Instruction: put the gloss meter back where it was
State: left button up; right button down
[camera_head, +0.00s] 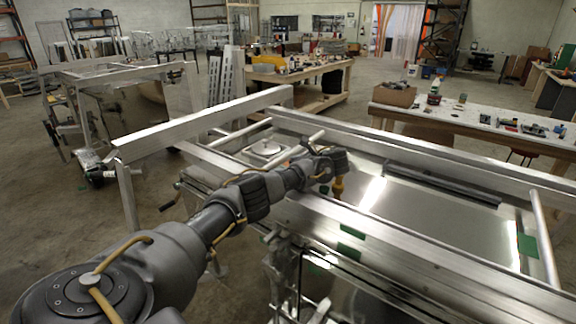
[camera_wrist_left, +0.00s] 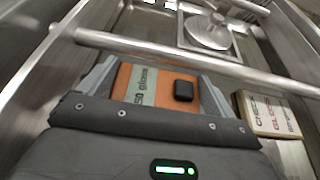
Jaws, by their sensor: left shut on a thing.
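The gloss meter (camera_wrist_left: 150,88) is an orange-brown block with a pale green "gloss" label and a small black square on its face. It sits between the fingers of my left gripper (camera_wrist_left: 155,82), which is shut on it. In the head view my left gripper (camera_head: 330,172) is over the near left part of the metal trailer bed (camera_head: 420,215). A small orange-yellow part (camera_head: 338,187) shows below it, too small to identify. A pale box with red "gloss" lettering (camera_wrist_left: 272,113) lies right of the gripper in the wrist view. My right gripper is not in view.
A round metal fitting (camera_wrist_left: 208,31) sits in a square recess beyond the gripper. A metal crossbar (camera_wrist_left: 180,62) spans the bed just ahead. Raised rails edge the bed, and a dark bar (camera_head: 440,185) lies along its far side. The middle of the bed is clear.

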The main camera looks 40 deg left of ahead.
pick_arm(q)
jog(key=shift+f, duration=0.2)
jog(key=o, duration=0.8)
jog(key=shift+f, duration=0.1)
jog(key=shift+o, duration=0.2)
